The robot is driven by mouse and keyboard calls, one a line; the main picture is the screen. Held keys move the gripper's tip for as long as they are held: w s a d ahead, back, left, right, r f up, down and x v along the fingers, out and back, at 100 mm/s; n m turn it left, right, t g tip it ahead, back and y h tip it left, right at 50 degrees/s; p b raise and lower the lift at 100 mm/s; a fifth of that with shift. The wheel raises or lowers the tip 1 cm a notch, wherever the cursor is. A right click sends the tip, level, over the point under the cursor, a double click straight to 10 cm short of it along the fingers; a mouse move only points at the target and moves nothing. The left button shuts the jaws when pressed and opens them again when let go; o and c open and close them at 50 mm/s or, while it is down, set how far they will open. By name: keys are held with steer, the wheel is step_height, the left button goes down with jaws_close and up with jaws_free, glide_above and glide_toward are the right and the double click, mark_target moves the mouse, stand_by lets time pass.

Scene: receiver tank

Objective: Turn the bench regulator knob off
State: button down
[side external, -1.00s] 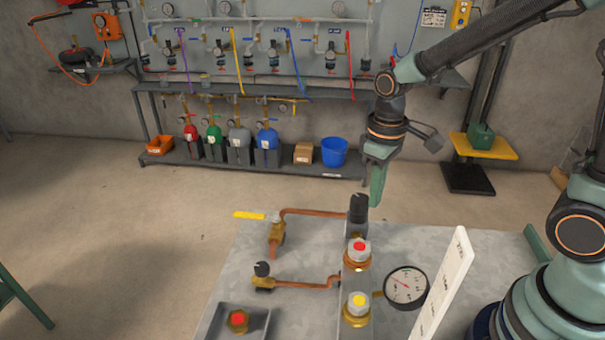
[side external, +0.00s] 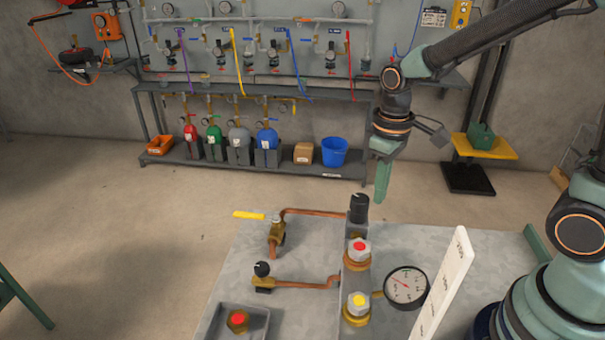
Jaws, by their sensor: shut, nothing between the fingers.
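A tall black knob (side external: 359,208) stands upright at the back of the metal bench (side external: 320,235), on the raised strip; it looks like the regulator knob. A smaller black knob (side external: 262,269) with a pale mark sits on a brass valve nearer the front left. My gripper (side external: 381,198) points down, shut and empty. In the picture it is just right of and slightly above the tall knob, with a gap between them. Its distance from the knob in depth is hard to judge.
A red-topped fitting (side external: 358,250), a yellow-topped fitting (side external: 357,304) and a round gauge (side external: 406,286) stand close by. A yellow-handled valve (side external: 249,215) and copper pipes lie left. A white upright panel (side external: 443,285) rises at right.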

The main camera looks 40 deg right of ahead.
mark_target(360, 204)
step_height(360, 204, up, 5)
steer(key=shift+r, duration=0.1)
stand_by(0.3)
step_height(360, 204, down, 6)
steer(key=a, duration=0.2)
steer(key=shift+s+a, duration=0.25)
steer(key=shift+a, duration=0.05)
stand_by(0.6)
steer(key=shift+w, duration=0.35)
stand_by(0.7)
